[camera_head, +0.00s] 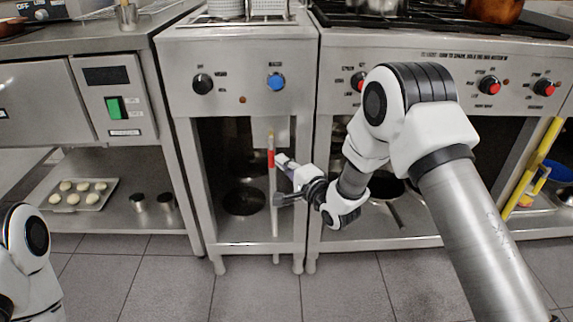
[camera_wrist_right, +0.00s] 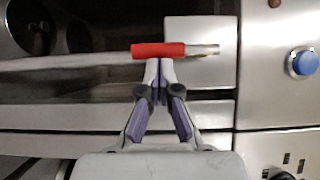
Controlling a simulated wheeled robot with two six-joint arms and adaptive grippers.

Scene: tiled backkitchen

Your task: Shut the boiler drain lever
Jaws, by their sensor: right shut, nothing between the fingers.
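The drain lever's red grip (camera_head: 271,158) shows in the head view inside the open middle unit, in line with a thin upright pipe (camera_head: 274,205) that runs down toward the floor. In the wrist view the red grip (camera_wrist_right: 158,50) lies across the picture, with a short metal end on its right. My right gripper (camera_head: 280,159) comes from the right and is shut and empty. Its fingertips (camera_wrist_right: 159,66) are right at the red grip's edge; I cannot tell whether they touch it. My left gripper is out of view; only part of that arm shows.
Above the opening are a black knob (camera_head: 202,84) and a blue knob (camera_head: 276,82). A stove with red-marked knobs (camera_head: 490,86) stands right. Left, a low shelf holds a tray of pale rolls (camera_head: 80,196) and two small metal pots (camera_head: 152,202). The tiled floor in front is clear.

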